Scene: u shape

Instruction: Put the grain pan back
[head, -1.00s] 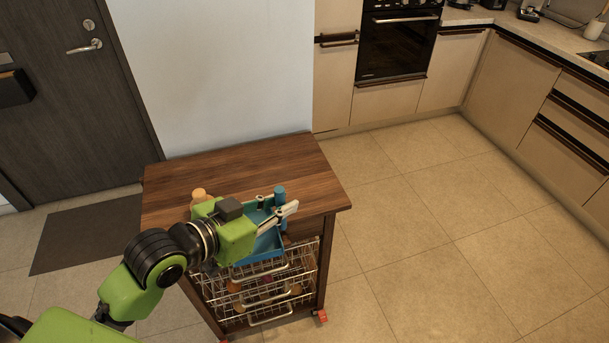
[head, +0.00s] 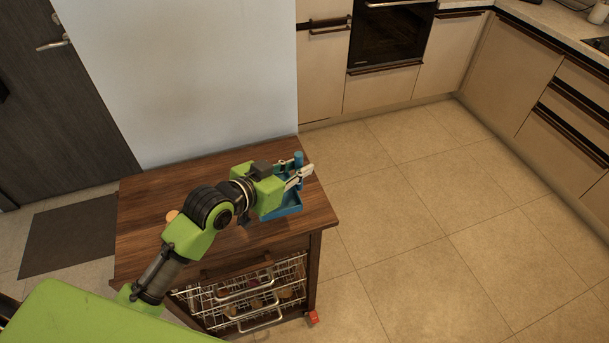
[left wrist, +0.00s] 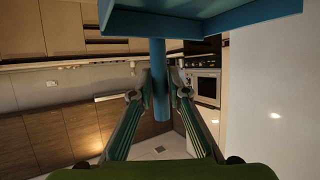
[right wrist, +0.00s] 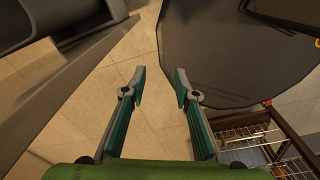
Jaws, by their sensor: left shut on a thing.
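The blue grain pan (head: 290,209) is at the right end of the wooden cart top (head: 150,197), partly hidden by my left gripper. I cannot tell whether it touches the top. My left gripper (head: 300,177) is shut on the pan's round blue handle. In the left wrist view the handle (left wrist: 159,70) stands between the fingers, with the pan's body (left wrist: 200,15) at the top edge. My right gripper (right wrist: 155,88) shows only in the right wrist view, open and empty, above the floor.
A small beige round thing (head: 172,215) is on the cart top beside my left arm. Wire baskets (head: 250,295) sit under the top. A wall (head: 190,80) stands behind the cart. Clear tiled floor (head: 420,230) lies to the right, before the cabinets and oven (head: 390,35).

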